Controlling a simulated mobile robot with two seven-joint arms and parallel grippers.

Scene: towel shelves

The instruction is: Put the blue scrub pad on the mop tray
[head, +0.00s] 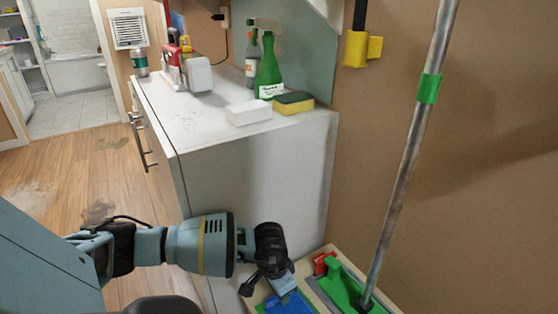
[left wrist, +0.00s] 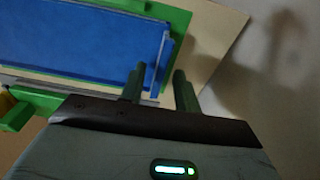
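The blue scrub pad (head: 290,304) is at the bottom of the head view, partly cut off by the frame. My right gripper is out of view.
A white cabinet (head: 255,180) with bottles and sponges rises behind. Wooden floor (head: 70,170) is open at left.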

